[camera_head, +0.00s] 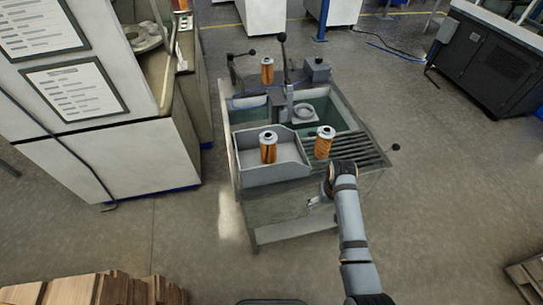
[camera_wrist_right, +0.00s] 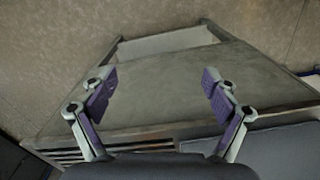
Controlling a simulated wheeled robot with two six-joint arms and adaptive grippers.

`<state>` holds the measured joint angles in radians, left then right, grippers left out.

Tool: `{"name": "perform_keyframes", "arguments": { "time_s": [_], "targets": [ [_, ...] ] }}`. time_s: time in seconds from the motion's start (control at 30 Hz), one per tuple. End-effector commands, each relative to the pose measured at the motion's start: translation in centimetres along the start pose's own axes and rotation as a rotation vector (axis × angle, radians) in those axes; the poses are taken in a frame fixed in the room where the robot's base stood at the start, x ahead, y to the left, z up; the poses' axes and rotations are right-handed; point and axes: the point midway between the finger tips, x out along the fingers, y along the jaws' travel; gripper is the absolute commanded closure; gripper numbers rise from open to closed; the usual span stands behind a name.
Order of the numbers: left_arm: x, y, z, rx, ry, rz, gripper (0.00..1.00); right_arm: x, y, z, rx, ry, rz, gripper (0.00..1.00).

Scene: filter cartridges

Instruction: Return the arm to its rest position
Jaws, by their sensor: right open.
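My right arm reaches in from the bottom right of the head view, and its gripper (camera_head: 318,203) is over the bare front part of the metal bench (camera_head: 280,215). In the right wrist view the right gripper (camera_wrist_right: 158,90) is open, with nothing between its fingers and the bare bench top beyond them. One orange filter cartridge (camera_head: 268,148) stands in the grey tray (camera_head: 290,172). A second cartridge (camera_head: 324,143) stands upright near the slatted part of the bench. A third cartridge (camera_head: 267,70) stands at the back. My left gripper is not in view.
The bench holds a fixture with a black-knobbed lever (camera_head: 283,60) and a small grey box (camera_head: 317,69). A white cabinet (camera_head: 120,150) stands to the left. Wooden boards (camera_head: 95,290) lie bottom left.

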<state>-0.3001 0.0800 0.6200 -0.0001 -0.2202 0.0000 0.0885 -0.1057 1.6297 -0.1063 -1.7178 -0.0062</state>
Motion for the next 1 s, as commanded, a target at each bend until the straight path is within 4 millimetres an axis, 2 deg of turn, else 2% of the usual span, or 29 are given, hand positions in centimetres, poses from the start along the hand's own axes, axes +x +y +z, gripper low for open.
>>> {"name": "perform_keyframes", "arguments": {
  "time_s": [0.27,0.37,0.47,0.5,0.57,0.6,0.67,0.7,0.8,0.9,1.0],
  "targets": [
    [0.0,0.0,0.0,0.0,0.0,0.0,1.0,0.4,0.1,0.1,-0.001,-0.001,0.001,0.12],
    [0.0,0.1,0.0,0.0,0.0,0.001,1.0,3.8,0.4,1.0,-0.007,-0.004,0.009,0.12],
    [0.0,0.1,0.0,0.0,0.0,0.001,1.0,10.6,1.3,3.6,-0.019,0.002,0.02,0.12],
    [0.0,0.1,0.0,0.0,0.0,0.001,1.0,13.7,1.8,5.3,-0.023,0.007,0.024,0.12],
    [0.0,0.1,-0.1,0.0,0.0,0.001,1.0,18.2,2.6,8.4,-0.028,0.017,0.03,0.12],
    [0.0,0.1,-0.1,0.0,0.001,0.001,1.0,20.9,3.2,10.7,-0.03,0.023,0.034,0.12],
    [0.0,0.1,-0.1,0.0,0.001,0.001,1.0,24.5,4.2,14.6,-0.032,0.034,0.039,0.12],
    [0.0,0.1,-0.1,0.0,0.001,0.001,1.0,26.6,4.9,17.4,-0.032,0.041,0.043,0.12],
    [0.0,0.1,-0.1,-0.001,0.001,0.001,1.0,30.2,6.7,24.1,-0.031,0.06,0.054,0.12],
    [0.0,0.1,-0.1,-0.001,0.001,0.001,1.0,32.1,8.2,29.5,-0.029,0.076,0.065,0.12],
    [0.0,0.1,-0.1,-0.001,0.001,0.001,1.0,32.9,9.1,32.9,-0.028,0.089,0.072,0.12]
  ]
}}
